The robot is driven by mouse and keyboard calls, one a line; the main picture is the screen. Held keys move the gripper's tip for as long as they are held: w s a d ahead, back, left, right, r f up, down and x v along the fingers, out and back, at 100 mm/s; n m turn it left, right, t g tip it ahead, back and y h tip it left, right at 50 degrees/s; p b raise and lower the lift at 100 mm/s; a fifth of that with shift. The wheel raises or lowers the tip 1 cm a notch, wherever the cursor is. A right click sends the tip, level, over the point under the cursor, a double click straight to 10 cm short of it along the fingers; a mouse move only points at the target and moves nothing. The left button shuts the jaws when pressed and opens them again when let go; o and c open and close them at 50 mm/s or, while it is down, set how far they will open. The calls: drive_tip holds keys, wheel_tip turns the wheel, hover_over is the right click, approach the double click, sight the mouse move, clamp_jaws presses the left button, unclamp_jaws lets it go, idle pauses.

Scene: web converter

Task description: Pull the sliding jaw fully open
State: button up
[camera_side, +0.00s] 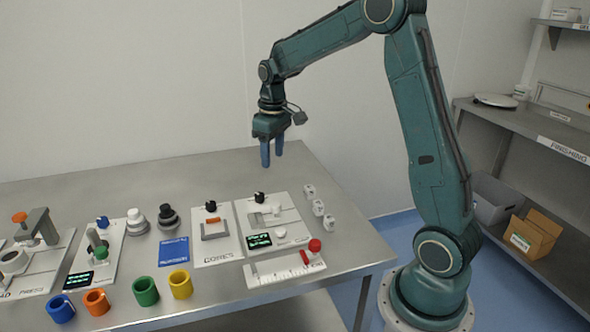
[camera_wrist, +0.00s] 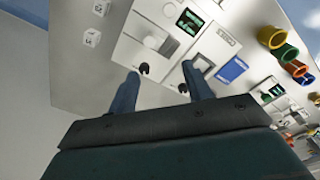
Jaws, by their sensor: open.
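My gripper (camera_side: 272,158) is open and empty, pointing down well above the back of the table. In the wrist view its two blue fingers (camera_wrist: 160,72) are apart with nothing between them. I cannot tell for sure which of these parts is the sliding jaw. The panel's display also shows in the wrist view (camera_wrist: 190,21).
A CORES panel (camera_side: 230,248) and blue card (camera_side: 173,251) are left of the display panel. Several coloured rings (camera_side: 146,291) line the front edge. Small white cubes (camera_side: 318,207) sit at right. The table's back is clear around my gripper.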

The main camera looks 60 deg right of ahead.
hover_over(276, 204)
drive_tip(key=shift+g, duration=0.3)
wheel_tip(276, 204, down, 4)
drive_tip(key=shift+f, duration=0.1)
drive_tip(key=shift+f, duration=0.1)
wheel_tip(276, 204, down, 14)
drive_tip(key=shift+r, duration=0.25)
idle(0.4)
clamp_jaws()
